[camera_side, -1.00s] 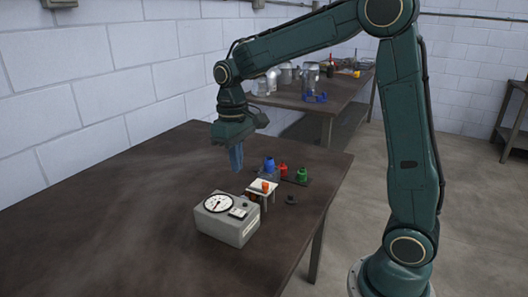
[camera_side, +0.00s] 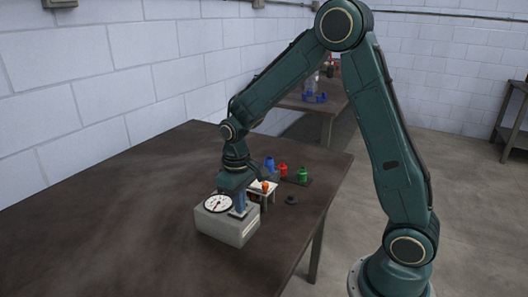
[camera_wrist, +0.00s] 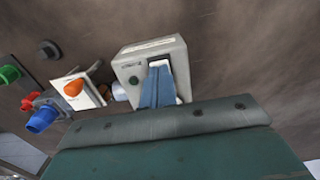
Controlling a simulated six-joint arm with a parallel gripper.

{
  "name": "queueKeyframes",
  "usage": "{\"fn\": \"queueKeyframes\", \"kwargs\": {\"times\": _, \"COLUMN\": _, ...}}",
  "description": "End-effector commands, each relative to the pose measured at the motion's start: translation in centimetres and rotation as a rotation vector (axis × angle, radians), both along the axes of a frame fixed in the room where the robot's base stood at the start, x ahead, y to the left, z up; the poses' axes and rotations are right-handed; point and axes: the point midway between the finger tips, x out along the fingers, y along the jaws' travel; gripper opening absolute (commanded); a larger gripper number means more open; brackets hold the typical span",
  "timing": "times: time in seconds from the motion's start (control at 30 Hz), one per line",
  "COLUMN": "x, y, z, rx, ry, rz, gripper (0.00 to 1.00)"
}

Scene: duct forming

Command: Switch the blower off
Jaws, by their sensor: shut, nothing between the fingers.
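The blower (camera_side: 222,229) is a grey box on the table, with a round white dial (camera_side: 217,204) on its top. It also shows in the wrist view (camera_wrist: 133,68). My gripper (camera_side: 240,207) is shut and points down at the box's top, right of the dial.
A small white stand with an orange knob (camera_side: 265,186) is beside the box. A dark round piece (camera_side: 291,199) lies to the right. The table's left side is clear.

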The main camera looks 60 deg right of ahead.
Motion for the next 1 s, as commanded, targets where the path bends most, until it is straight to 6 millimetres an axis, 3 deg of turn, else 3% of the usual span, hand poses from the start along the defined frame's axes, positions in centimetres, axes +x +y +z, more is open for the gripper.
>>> {"fn": "queueKeyframes", "kwargs": {"times": 1.0, "x": 0.0, "y": 0.0, "z": -1.2, "rx": 0.000, "ry": 0.005, "rz": 0.000, "gripper": 0.00}}
